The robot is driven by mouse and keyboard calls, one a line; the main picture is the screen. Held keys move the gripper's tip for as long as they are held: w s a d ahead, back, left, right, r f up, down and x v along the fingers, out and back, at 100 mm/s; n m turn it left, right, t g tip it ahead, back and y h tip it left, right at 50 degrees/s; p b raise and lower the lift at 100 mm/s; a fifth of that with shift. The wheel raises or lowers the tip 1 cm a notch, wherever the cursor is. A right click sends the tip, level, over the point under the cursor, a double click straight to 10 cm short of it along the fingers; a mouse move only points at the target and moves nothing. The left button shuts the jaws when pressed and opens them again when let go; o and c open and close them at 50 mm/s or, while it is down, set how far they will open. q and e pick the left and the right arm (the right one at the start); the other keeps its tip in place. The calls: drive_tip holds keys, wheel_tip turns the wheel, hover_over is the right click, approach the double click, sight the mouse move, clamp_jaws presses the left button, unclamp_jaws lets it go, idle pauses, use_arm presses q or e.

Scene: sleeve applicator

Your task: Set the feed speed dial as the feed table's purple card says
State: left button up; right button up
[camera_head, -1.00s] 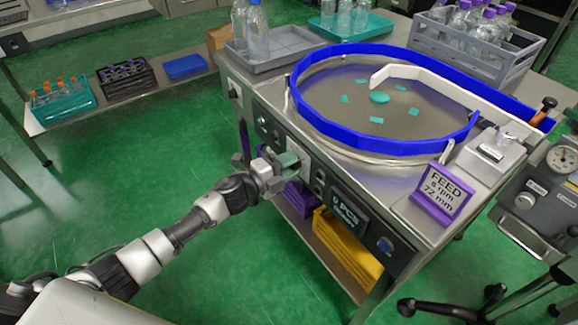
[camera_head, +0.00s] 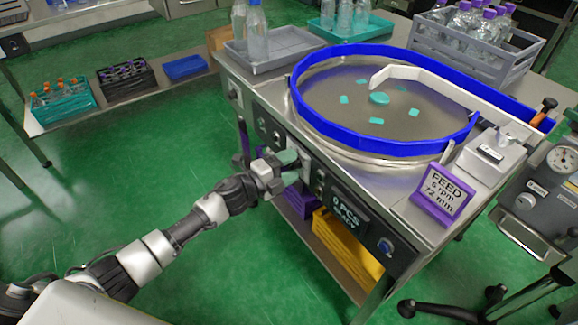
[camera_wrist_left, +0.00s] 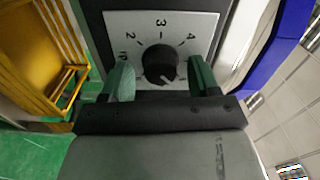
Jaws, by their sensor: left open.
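The feed speed dial (camera_wrist_left: 161,62) is a black round knob on a pale plate, with 2, 3 and 4 around its upper side in the left wrist view. A small light mark shows near the knob's lower right edge. My left gripper (camera_head: 290,161) is at the front panel of the feed table (camera_head: 420,205). Its green fingers are open, one on each side of the knob, with gaps visible. The purple card (camera_head: 443,192) stands on the table's front right corner. It reads FEED, an rpm figure that looks like 5 or 6, and 72 mm. My right gripper is not in view.
A blue-rimmed turntable (camera_head: 385,135) with several teal pieces fills the tabletop. A display (camera_head: 348,211) and blue button (camera_head: 385,245) are right of the gripper on the panel. Yellow (camera_head: 345,240) and purple bins sit below. Green floor is free at left.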

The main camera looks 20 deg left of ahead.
use_arm(q)
drive_tip(key=shift+s+a, duration=0.1)
drive_tip(key=v, duration=1)
drive_tip(key=shift+s+a, duration=0.2)
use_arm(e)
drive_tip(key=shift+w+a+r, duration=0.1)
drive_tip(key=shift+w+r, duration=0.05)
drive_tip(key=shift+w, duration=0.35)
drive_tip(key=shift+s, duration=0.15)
